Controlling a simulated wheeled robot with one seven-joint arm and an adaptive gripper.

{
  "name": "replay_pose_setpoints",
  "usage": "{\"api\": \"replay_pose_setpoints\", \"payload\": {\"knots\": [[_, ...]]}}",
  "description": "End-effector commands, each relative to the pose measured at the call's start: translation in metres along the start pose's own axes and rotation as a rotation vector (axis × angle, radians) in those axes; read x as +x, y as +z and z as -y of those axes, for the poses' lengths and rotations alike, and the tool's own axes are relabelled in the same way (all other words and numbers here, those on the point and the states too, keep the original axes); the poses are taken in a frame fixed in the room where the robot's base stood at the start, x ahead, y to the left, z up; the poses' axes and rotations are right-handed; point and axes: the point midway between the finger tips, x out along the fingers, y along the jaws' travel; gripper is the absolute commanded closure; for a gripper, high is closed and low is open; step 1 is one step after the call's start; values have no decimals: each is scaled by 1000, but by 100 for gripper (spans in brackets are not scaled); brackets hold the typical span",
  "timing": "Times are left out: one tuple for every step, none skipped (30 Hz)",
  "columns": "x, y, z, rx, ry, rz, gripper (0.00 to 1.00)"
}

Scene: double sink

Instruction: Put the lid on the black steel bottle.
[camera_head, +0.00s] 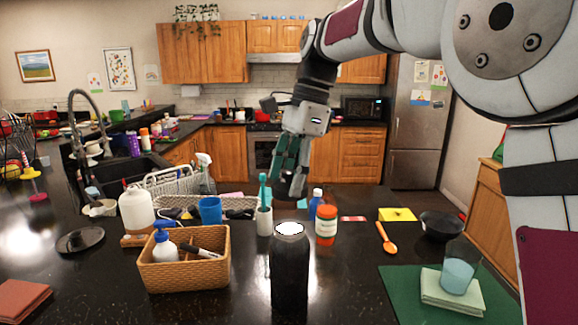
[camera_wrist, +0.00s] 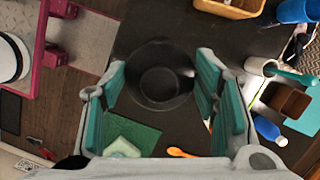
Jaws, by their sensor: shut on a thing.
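The black steel bottle (camera_head: 290,275) stands upright on the dark counter at the front centre of the head view, its round top showing bright white and uncovered. My gripper (camera_head: 290,175) is above the counter behind the bottle in the head view, apart from it. Its teal-padded fingers are shut on a round black lid (camera_wrist: 162,82), seen between them in the wrist view. The lid is only a dark shape under the fingers in the head view. I cannot make out the bottle in the wrist view.
A wicker basket (camera_head: 185,262) stands left of the bottle. A toothbrush holder (camera_head: 264,221) and an orange-white jar (camera_head: 326,226) stand behind it. A green mat (camera_head: 400,295) with a cloth and glass is at right. A black disc (camera_head: 80,240) lies at left.

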Motion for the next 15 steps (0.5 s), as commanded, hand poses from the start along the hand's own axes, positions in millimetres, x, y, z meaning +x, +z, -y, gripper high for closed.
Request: {"api": "replay_pose_setpoints", "payload": {"knots": [[1,0,0,0,0,0,72],[2,0,0,0,0,0,72],[3,-1,0,0,1,0,72],[5,-1,0,0,1,0,72],[7,-2,0,0,2,0,72],[10,-3,0,0,1,0,72],[12,-3,0,0,1,0,72],[15,-4,0,0,1,0,72],[18,-5,0,0,3,1,72],[21,-6,0,0,2,0,72],[24,-7,0,-1,1,0,72],[28,-8,0,0,2,0,72],[30,-8,0,0,2,1,72],[33,-9,0,0,2,0,72],[36,-10,0,0,1,0,72]]}}
